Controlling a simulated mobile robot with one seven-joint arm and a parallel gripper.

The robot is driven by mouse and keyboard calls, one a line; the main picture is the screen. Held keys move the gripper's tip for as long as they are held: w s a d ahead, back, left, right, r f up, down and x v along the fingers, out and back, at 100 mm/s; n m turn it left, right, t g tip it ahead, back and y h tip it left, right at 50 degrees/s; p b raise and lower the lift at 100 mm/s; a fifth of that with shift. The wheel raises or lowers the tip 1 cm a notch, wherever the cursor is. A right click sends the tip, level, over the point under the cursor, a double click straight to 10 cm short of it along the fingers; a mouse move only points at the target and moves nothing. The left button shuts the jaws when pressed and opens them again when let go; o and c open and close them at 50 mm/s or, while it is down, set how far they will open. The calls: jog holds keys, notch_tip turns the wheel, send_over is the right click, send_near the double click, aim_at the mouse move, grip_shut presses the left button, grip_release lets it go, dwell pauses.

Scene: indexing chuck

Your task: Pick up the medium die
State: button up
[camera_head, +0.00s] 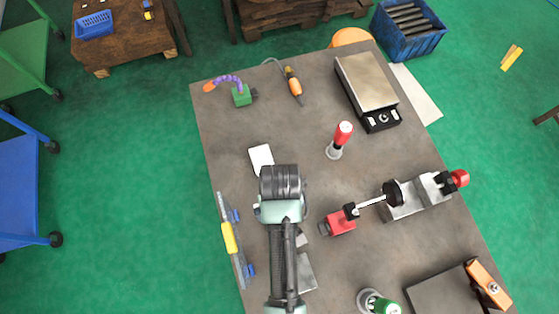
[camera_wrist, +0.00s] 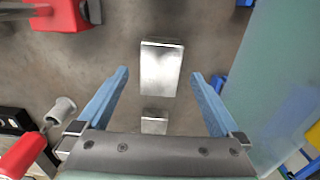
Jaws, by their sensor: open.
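My gripper (camera_wrist: 160,73) is open and empty, pointing down, with blue fingers spread wide. In the wrist view a shiny rectangular metal block (camera_wrist: 161,68) lies on the table, in line with the gap between the fingertips. A smaller metal block (camera_wrist: 154,122) lies closer to the gripper's body, also between the finger lines. I cannot tell for sure which block is the medium die. In the head view my gripper (camera_head: 280,185) is over the table and hides most of what is beneath it; a grey block edge (camera_head: 302,240) shows beside my arm.
A white plate (camera_head: 261,158) lies beyond my gripper.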

jog(key=shift+w+f+p, duration=0.15)
jog(key=shift+f+p, duration=0.4)
jog(key=shift+f, duration=2.1)
grip_shut()
jog(key=shift+w+a+r, duration=0.1)
